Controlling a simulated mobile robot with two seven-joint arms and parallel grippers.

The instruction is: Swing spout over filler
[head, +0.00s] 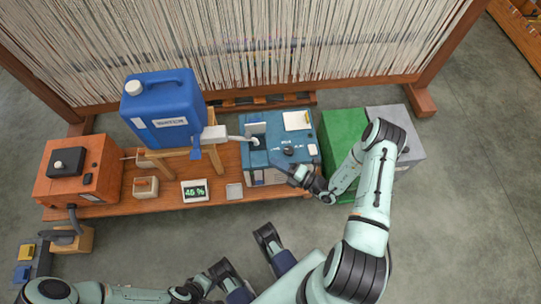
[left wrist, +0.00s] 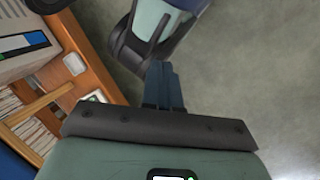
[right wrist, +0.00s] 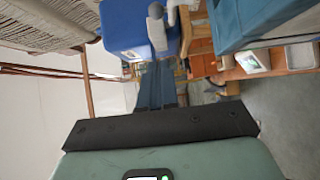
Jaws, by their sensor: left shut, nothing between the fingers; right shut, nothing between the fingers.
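A blue water jug (head: 160,100) stands on a wooden stand at the left of the blue machine (head: 270,160). From its white tap block (head: 214,133), a thin pale spout (head: 236,138) points right. Its end appears at the pale round filler (head: 256,142) on the machine's top; exact alignment is unclear. The right wrist view shows a grey spout part (right wrist: 157,30) before the jug. My right gripper (head: 290,171) is shut and empty by the machine's front right part. It also shows in the right wrist view (right wrist: 155,70). My left gripper (left wrist: 163,70) is shut and empty, away from the machine.
An orange box (head: 75,190) stands on the left of the wooden bench. A display reading about 40 % (head: 194,191) lies in front of the jug. A green box (head: 340,130) and a grey box (head: 400,120) stand at right. Strung threads (head: 270,50) rise behind.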

